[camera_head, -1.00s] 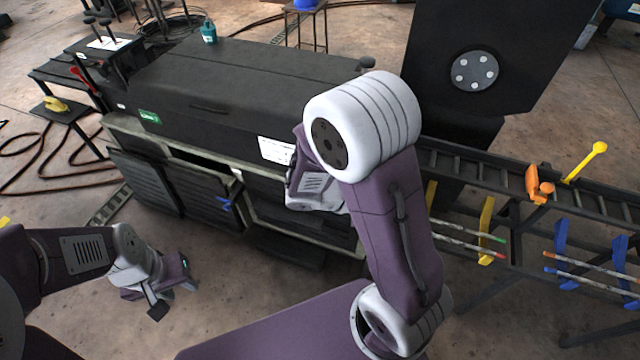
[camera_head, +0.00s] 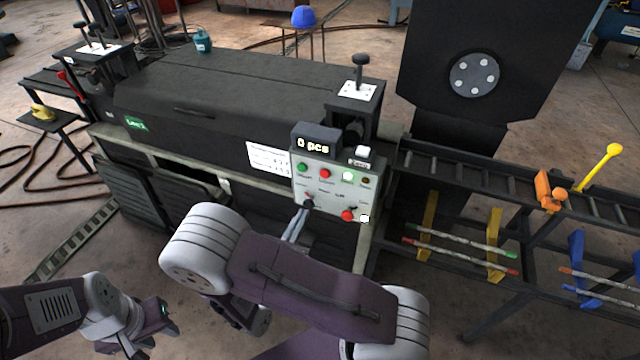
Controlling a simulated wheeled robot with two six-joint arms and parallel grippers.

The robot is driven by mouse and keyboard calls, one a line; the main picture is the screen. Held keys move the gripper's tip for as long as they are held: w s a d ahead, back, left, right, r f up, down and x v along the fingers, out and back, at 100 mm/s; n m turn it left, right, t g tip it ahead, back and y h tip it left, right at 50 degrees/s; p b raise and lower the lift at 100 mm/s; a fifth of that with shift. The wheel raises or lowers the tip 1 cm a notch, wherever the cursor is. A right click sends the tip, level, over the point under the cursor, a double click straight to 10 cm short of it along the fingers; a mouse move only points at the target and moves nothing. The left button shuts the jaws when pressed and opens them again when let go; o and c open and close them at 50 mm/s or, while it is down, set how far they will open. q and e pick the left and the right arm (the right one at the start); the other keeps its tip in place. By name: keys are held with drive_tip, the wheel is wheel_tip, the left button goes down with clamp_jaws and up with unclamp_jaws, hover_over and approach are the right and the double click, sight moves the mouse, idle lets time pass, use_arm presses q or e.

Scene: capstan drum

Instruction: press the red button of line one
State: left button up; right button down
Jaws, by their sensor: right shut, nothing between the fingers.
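The control panel (camera_head: 327,193) stands on the right front of the dark machine (camera_head: 230,95), under a display reading "0 pcs" (camera_head: 317,144). A small red button (camera_head: 325,174) sits beside a green button (camera_head: 302,168). A larger red knob or button (camera_head: 348,214) is low on the panel. The machine's green label (camera_head: 135,123) starts with "Line"; its number is hard to read. My left gripper (camera_head: 157,333) is open and empty at lower left, away from the panel.
A lever post with a white plate (camera_head: 357,91) stands behind the panel. A roller conveyor (camera_head: 480,177) with coloured brackets and rods runs to the right. A dark upright block (camera_head: 430,60) stands behind it. Open floor (camera_head: 430,305) lies in front of the conveyor.

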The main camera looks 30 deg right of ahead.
sight(324, 175)
drive_tip(key=x, duration=1.3)
drive_tip(key=shift+b, duration=0.4)
